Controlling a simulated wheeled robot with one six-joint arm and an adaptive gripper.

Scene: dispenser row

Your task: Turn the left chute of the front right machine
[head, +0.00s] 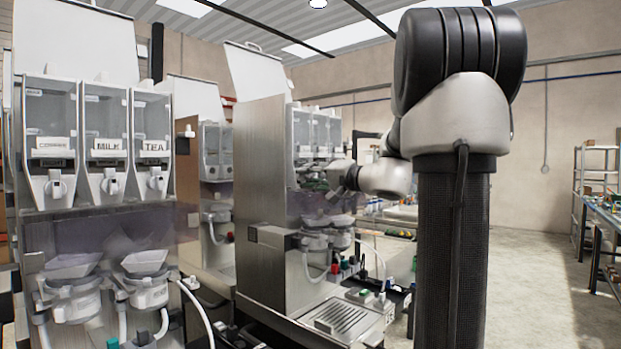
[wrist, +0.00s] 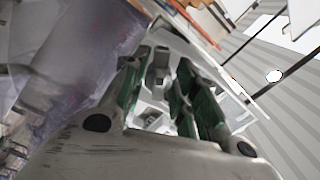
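The front right machine (head: 262,200) stands mid-picture in the head view, with a tall steel side panel. Its clear canisters (head: 303,133) sit high on its front. My gripper (head: 318,183) is at the chutes just below these canisters, and my arm reaches it from the right. In the wrist view my gripper (wrist: 165,95) has its green-padded fingers apart. A white chute part (wrist: 160,62) shows between and beyond the fingertips; I cannot tell whether they touch it. The chutes are mostly hidden by my gripper in the head view, so which chute it is at cannot be told.
A machine with canisters marked MILK (head: 108,145) and TEA (head: 153,142) stands at the left. White funnels (head: 340,221) sit below my gripper. A drip tray (head: 340,317) juts out lower down. Floor (head: 545,290) at the right is clear up to the shelves (head: 598,190).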

